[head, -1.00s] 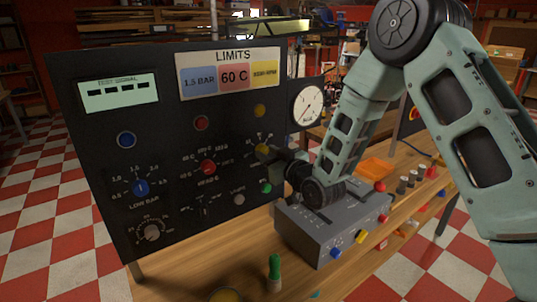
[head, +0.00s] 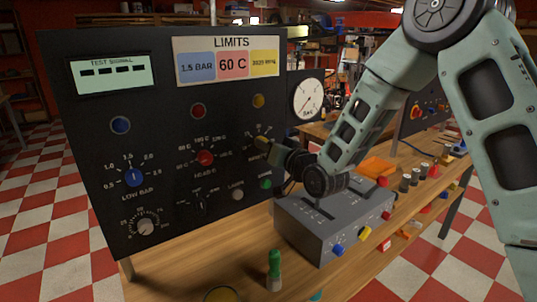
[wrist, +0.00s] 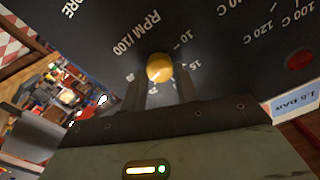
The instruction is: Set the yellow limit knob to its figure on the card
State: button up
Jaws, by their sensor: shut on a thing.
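The yellow limit knob (wrist: 160,68) sits on the black panel, between the two fingers of my gripper (wrist: 160,90) in the wrist view. The gripper is shut on it. The marks "10", "15" and "RPM /100" show upside down around the knob; I cannot make out its pointer reading. In the head view my gripper (head: 266,146) reaches the panel's right side and mostly hides the knob. The LIMITS card (head: 226,62) is at the panel top, with blue "1.5 BAR", red "60 C" and a yellow RPM figure that looks like 3025 but is blurred.
The blue knob (head: 134,177) and red knob (head: 205,158) are left of my gripper. A yellow lamp (head: 259,101) is above it, and a round gauge (head: 307,98) stands right. A grey box (head: 325,225) is below my wrist. A green-topped bottle (head: 274,270) stands on the bench.

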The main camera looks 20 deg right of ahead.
jog(key=shift+m+b, duration=0.8)
jog(key=shift+m, duration=1)
jog(key=o, duration=1)
jog(key=shift+c, duration=0.2)
jog(key=shift+f, duration=0.1)
